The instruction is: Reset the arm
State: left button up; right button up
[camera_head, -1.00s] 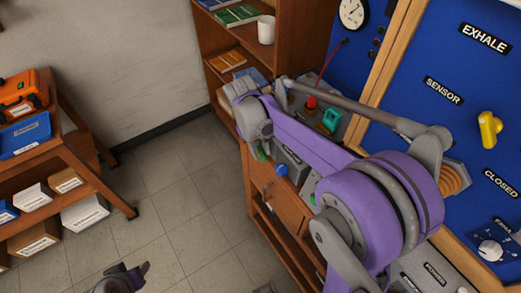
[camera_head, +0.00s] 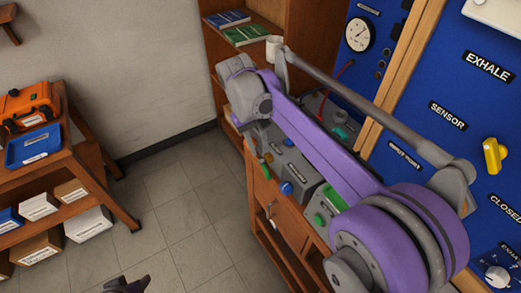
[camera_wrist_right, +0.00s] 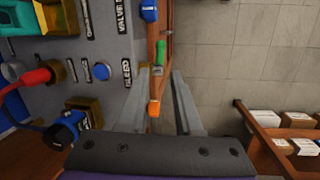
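My right arm, purple and grey, crosses the head view from the lower right. Its forearm (camera_head: 320,150) slants up and left over the bench, ending in a grey joint (camera_head: 248,95). My right gripper (camera_wrist_right: 163,75) shows in the right wrist view with its two grey fingers apart and nothing held between them. Behind the gap are the bench edge and floor. Its fingers cannot be made out in the head view. A small dark piece, perhaps of my left arm, shows at the bottom edge of the head view; its gripper state cannot be read.
The bench holds a grey box with a blue knob (camera_wrist_right: 101,71) and a red connector (camera_wrist_right: 35,76) beside it. A blue panel (camera_head: 460,85) stands right, a bookshelf (camera_head: 225,50) behind. A cart with an orange case (camera_head: 30,106) stands left. The tiled floor (camera_head: 180,215) between is clear.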

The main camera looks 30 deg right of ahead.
jog(key=shift+s, duration=0.1)
dwell(0.4)
jog(key=s+a+f+t+y, duration=0.1)
jog(key=s+a+f+t, duration=0.1)
jog(key=s+f, duration=0.3)
jog(key=s+a+f+t, duration=0.3)
jog(key=s+f+t, duration=0.2)
jog(key=s, duration=0.6)
jog(key=shift+s+a+f+n+y, duration=0.2)
jog(key=shift+s+a+n+y, duration=0.1)
jog(key=shift+y, duration=0.1)
jog(key=shift+d, duration=0.1)
